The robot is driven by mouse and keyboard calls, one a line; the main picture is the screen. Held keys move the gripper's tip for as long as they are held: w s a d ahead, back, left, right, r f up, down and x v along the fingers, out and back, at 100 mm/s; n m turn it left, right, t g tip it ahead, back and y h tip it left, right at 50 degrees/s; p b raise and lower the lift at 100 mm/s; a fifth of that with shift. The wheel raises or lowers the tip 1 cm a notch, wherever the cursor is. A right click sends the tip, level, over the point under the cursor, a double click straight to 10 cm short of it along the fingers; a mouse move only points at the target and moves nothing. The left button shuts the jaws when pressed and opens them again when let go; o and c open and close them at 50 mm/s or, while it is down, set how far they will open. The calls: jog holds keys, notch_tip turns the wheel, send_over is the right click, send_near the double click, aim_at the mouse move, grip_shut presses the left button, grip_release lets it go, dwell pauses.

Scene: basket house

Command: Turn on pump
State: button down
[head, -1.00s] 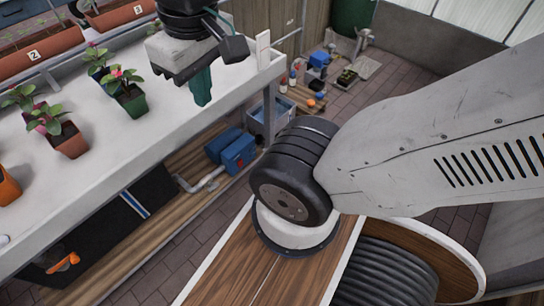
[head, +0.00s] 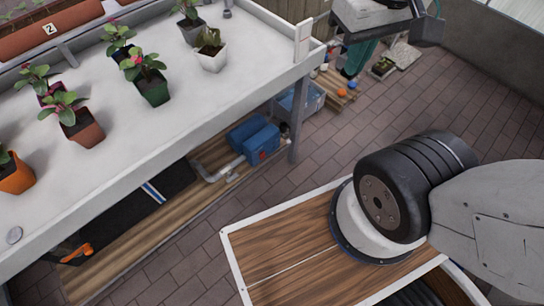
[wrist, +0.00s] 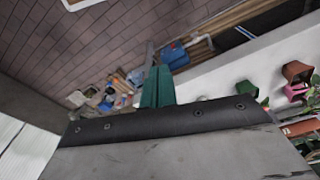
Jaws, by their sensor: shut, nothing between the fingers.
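A blue pump-like unit (head: 253,138) with a small red spot on its front sits on the wooden lower shelf under the white table. A grey pipe runs from its left side. The unit also shows in the wrist view (wrist: 174,55), near the fingertips in the picture but apart from them. My gripper (head: 357,58) is at the upper right of the head view, beyond the table's right end, with its green fingers pointing down. In the wrist view its green fingers (wrist: 157,85) are together with nothing between them.
The white table (head: 150,115) carries several potted plants (head: 151,85). A table leg (head: 298,120) stands right of the blue unit. A blue-grey crate (head: 308,98) and small items (head: 345,90) lie behind it. The brick floor (head: 370,120) between table and my base is clear.

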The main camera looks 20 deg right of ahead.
jog(key=w+d+f+n+g+h, duration=0.1)
jog(key=w+d+f+g, duration=0.1)
jog(key=w+d+f, duration=0.5)
jog(key=w+d+f+n+g, duration=0.15)
jog(key=w+f, duration=0.25)
jog(key=f, duration=0.7)
jog(key=w+d+f+n+g+h, duration=0.15)
jog(key=w+d+f, duration=0.35)
jog(key=f, duration=0.5)
notch_tip(320, 180, down, 38)
jog(key=w+a+n+t+y, duration=0.2)
jog(key=n+t+y, duration=0.15)
jog(key=n, duration=0.65)
jog(key=w+a+f+n+t+y, duration=0.3)
jog(key=w+a+n+t+y, duration=0.1)
jog(key=a, duration=0.4)
jog(key=w+n, duration=0.1)
jog(key=n, duration=0.1)
jog(key=shift+w+n+y, duration=0.3)
jog(key=shift+w+y, duration=0.1)
